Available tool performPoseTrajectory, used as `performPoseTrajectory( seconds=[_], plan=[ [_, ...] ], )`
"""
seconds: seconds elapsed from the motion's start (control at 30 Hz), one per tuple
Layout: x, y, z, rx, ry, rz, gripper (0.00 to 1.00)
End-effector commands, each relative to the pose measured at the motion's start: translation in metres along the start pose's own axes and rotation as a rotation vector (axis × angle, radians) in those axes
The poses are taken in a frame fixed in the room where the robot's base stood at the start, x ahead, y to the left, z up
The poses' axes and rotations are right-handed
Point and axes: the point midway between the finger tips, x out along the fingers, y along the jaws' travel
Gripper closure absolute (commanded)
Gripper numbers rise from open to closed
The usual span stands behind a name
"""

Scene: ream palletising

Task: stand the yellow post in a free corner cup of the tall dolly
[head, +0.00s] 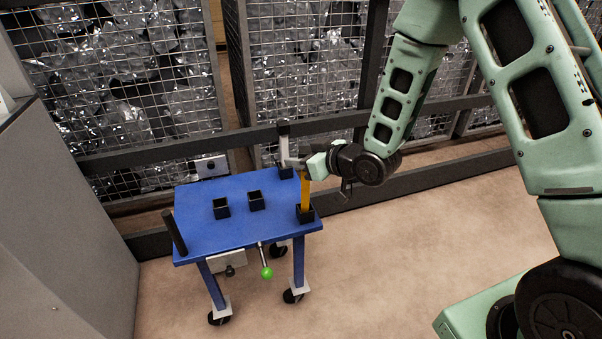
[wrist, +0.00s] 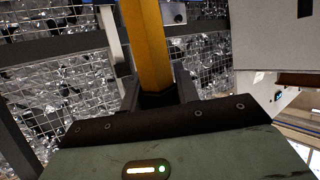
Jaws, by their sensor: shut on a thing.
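The tall dolly (head: 203,236) is a blue table on legs with casters. The yellow post (head: 305,191) is upright at its right front corner. Its lower end meets the black corner cup (head: 305,214) and appears to be inside it; the depth cannot be told. My gripper (head: 304,164) is shut on the post's upper part. In the wrist view the yellow post (wrist: 148,45) runs between the two fingers (wrist: 158,92). A grey post (head: 284,148) rises at the back right cup (head: 285,171).
Two black square cups (head: 221,208) (head: 257,201) stand in the middle of the blue top. A lever with a green knob (head: 266,272) sticks out at the front. Mesh cages (head: 310,70) stand close behind; a grey cabinet (head: 65,215) is at left.

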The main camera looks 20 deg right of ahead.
Motion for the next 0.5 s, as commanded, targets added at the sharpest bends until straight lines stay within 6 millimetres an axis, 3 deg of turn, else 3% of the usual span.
performPoseTrajectory(
  seconds=[0.2,0.5],
  plan=[
    [0.012,0.000,0.029,0.001,-0.001,0.000,1.00],
    [0.012,0.000,0.029,0.000,0.000,0.001,1.00]
  ],
)
